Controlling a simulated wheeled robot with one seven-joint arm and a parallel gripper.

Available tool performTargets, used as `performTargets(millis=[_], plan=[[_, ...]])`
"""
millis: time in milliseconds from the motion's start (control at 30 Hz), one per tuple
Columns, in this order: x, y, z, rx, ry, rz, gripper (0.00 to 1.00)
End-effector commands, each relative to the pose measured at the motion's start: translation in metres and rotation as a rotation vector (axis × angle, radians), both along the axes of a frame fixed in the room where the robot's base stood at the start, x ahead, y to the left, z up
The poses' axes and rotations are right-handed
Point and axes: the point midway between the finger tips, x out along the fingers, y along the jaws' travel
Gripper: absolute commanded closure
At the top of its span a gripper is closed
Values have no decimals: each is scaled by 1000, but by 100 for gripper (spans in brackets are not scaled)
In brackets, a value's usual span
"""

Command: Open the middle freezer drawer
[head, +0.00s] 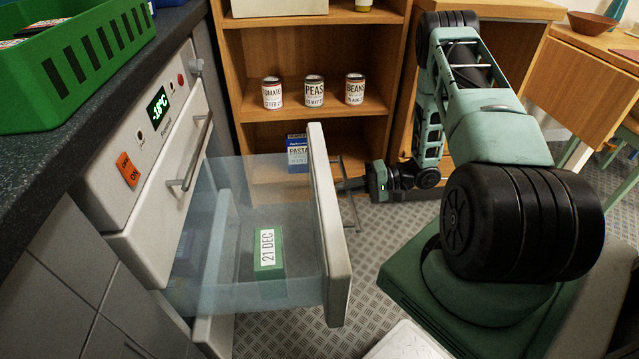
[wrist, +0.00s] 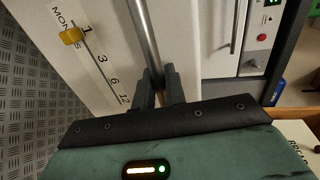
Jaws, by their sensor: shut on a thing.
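The freezer (head: 130,190) stands at the left with a lit display. Its middle drawer (head: 330,235) is pulled well out, showing clear sides and a white front. A green box (head: 268,250) marked 21 DEC is inside it. The upper drawer (head: 165,200), with its own bar handle (head: 190,155), is shut. My gripper (head: 358,186) is at the outer side of the middle drawer's front, shut on its metal bar handle (head: 350,200). In the wrist view both fingers (wrist: 160,88) close around the handle (wrist: 143,35). A yellow slider (wrist: 71,36) on a months scale is beside it.
A wooden shelf (head: 320,105) with several cans and a blue pasta box (head: 297,150) stands behind the drawer. A green basket (head: 70,60) sits on the dark counter (head: 40,165). Metal floor (head: 375,260) shows right of the drawer. A wooden table (head: 580,80) is at far right.

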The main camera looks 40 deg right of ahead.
Motion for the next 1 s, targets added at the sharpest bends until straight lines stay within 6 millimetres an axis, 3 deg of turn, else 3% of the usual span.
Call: performTargets(millis=[100,300,900,933,1000], plan=[[-14,-21,1,-2,2,-3,100],[-29,-44,0,-1,0,-2,100],[-38,-60,0,-8,1,-5,100],[-38,-60,-1,-8,1,-5,85],[-38,-60,0,-8,1,-6,71]])
